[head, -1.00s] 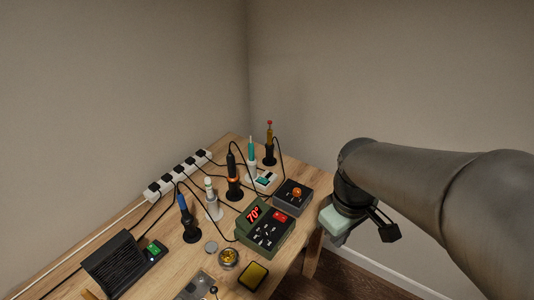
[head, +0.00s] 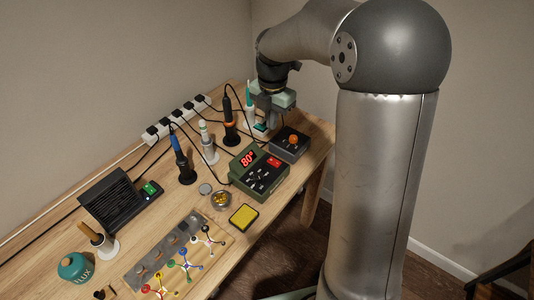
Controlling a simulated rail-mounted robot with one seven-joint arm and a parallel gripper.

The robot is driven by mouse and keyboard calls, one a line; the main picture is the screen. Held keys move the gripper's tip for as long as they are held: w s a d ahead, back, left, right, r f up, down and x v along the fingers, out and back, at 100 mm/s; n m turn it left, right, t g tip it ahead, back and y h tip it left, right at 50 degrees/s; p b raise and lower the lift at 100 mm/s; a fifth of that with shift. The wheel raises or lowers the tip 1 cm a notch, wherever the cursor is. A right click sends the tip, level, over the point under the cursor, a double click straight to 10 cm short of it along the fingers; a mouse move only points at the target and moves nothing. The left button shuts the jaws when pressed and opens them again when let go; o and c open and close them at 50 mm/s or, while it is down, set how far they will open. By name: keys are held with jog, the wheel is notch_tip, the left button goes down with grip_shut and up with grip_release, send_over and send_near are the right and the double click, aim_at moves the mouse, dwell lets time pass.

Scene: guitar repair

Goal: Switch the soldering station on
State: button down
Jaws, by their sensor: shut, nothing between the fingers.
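The soldering station, a green box (head: 258,178) with a red lit display, stands in the middle of the bench. The display (head: 247,158) reads 80°. A red switch (head: 274,162) and several dark buttons or sliders are on its top face. My gripper (head: 269,118) is shut and empty. It points down behind the station, near a small white unit with a teal part (head: 261,127) and in front of the far wall. Whether its fingertips touch that unit I cannot tell. My gripper partly hides the tools behind it.
A grey box with an orange knob (head: 293,139) stands right of the station. Upright irons, blue (head: 180,148) and orange-black (head: 229,118), stand behind it with loose cables. A yellow sponge tray (head: 244,217), a brass-wool pot (head: 221,200) and a black unit with a green switch (head: 150,188) are nearby.

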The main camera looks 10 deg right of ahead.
aim_at(271, 161)
notch_tip(271, 161, down, 14)
jog(key=shift+p, duration=0.6)
